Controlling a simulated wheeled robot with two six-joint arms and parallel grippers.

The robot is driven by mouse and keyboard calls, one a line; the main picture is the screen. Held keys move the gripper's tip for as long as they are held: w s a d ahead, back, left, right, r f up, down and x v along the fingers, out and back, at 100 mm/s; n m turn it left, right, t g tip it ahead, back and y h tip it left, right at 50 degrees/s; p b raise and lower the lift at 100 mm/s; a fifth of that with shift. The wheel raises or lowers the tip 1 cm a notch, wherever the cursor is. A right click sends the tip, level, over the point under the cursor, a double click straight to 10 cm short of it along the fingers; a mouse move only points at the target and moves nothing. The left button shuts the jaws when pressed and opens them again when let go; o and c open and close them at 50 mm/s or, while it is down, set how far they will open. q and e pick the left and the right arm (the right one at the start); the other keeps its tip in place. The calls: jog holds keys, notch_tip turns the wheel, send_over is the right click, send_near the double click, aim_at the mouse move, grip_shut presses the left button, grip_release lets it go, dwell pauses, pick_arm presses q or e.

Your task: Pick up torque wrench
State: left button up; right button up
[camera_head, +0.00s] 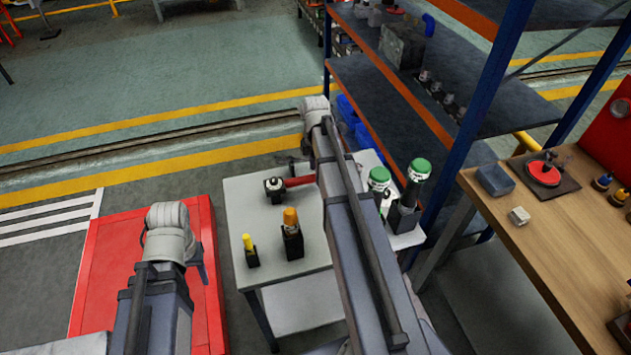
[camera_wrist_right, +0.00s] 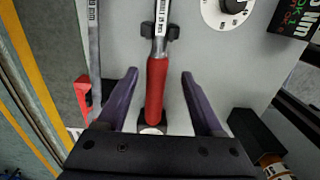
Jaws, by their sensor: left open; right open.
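A torque wrench with a red handle (camera_wrist_right: 156,85) lies in the right wrist view, its metal shaft held in a black clip on a light grey panel. My right gripper (camera_wrist_right: 160,74) is open, one purple finger on each side of the handle, with visible gaps. In the head view, a red-handled tool (camera_head: 300,181) lies on the white table, partly hidden by my right arm; the right fingers are hidden there too. My left gripper (camera_head: 197,262) is over the red platform, away from the table, its fingers barely visible.
A blue-orange shelf and a wooden bench (camera_head: 560,215) stand to the right.

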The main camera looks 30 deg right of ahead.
jog(key=f+b, duration=0.1)
jog(key=f, duration=0.1)
jog(key=f+b, duration=0.2)
jog(key=shift+w+d+f+b, duration=0.1)
jog(key=shift+w+f+b, duration=0.1)
jog(key=shift+b, duration=0.1)
jog(key=shift+r, duration=0.1)
grip_shut()
dwell(1.1)
